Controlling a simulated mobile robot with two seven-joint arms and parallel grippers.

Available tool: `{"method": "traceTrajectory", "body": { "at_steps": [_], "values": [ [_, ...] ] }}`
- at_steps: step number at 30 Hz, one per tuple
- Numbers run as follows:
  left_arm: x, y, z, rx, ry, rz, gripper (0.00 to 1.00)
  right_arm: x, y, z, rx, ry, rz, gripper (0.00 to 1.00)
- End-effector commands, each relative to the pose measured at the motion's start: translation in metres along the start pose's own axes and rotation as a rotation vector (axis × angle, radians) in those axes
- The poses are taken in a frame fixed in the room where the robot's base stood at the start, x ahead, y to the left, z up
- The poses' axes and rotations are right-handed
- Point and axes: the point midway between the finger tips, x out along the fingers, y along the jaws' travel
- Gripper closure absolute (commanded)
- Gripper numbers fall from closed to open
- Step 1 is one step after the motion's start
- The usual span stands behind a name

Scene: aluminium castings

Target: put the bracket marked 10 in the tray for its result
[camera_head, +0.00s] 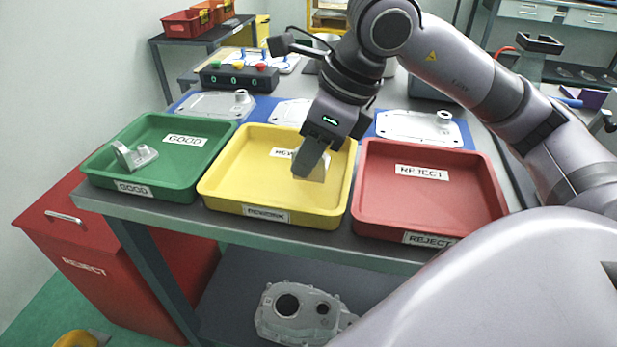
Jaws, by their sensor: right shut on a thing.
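My right gripper (311,168) is over the yellow REWORK tray (275,213), pointing down. It is shut on a light metal bracket (319,173), which is mostly hidden by the fingers; no number on it can be read. I cannot tell whether the bracket touches the tray floor. The green GOOD tray (185,163) is at the left and holds another grey bracket (135,157), with no legible number. The red REJECT tray (425,205) is at the right and is empty. My left gripper is not in view.
Behind the trays, flat castings (215,104) lie on blue mats. A button box (239,78) stands at the back left. A red REJECT bin (95,265) is on the floor at left. A large casting (297,313) sits on the shelf below the table.

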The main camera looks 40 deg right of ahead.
Motion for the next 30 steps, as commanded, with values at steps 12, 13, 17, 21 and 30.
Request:
{"method": "traceTrajectory", "body": {
  "at_steps": [12,13,17,21,30],
  "values": [
    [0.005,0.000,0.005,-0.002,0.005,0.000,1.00,0.037,0.000,-0.016,-0.002,0.000,0.000,1.00],
    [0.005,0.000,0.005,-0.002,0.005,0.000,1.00,0.037,0.000,-0.016,-0.002,0.000,0.000,1.00],
    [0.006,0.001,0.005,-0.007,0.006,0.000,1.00,0.038,0.000,-0.016,-0.001,0.000,0.000,1.00],
    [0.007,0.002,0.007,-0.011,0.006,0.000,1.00,0.040,0.000,-0.017,-0.001,0.000,0.000,0.73],
    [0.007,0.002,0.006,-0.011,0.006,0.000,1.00,0.039,0.000,-0.017,-0.001,0.001,0.001,0.58]
  ]
}}
